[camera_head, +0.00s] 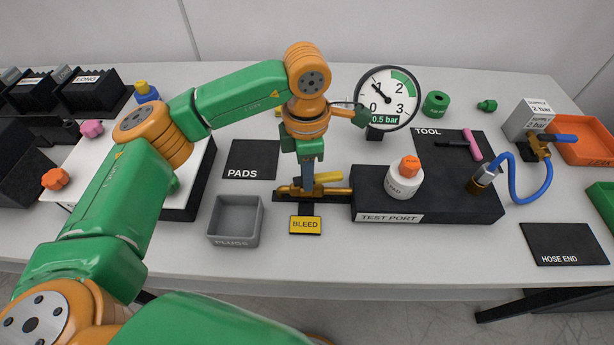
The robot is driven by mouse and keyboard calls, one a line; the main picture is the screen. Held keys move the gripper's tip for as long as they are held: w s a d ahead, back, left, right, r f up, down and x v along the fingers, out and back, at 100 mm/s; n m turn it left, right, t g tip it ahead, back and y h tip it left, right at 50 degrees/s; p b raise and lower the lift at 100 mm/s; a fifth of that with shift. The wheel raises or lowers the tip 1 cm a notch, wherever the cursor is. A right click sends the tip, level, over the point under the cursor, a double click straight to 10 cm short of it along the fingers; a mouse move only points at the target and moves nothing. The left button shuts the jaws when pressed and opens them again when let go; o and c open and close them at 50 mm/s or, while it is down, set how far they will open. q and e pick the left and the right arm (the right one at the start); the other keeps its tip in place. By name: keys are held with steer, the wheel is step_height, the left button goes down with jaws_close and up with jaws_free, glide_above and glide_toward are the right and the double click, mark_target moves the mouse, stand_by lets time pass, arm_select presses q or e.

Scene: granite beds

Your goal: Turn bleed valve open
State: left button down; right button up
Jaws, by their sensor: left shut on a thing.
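The bleed valve (338,191) is a brass body on a dark base, left of the black test port block. Its yellow lever (328,177) points right, roughly along the brass body. My left gripper (306,182) reaches down from above and is shut on the valve's lever, close to its pivot. The fingers hide part of the lever and the brass behind it. A yellow BLEED label (305,225) lies in front of the valve. My right gripper is not in view.
The test port block (450,205) holds a white pad with an orange knob (410,166) and a blue hose (517,190). A grey PLUGS bin (235,220) and black PADS mat (252,160) lie left.

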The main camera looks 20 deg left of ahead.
arm_select(q)
steer(key=c, duration=1.1)
jaws_free()
steer(key=shift+m, duration=0.9)
steer(key=shift+c, duration=0.2)
steer(key=shift+o, duration=1.2)
steer(key=shift+w+a, duration=0.1)
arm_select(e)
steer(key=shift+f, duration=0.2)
arm_select(q)
step_height(320, 180, up, 6)
steer(key=p, duration=0.5)
steer(key=shift+r, duration=0.15)
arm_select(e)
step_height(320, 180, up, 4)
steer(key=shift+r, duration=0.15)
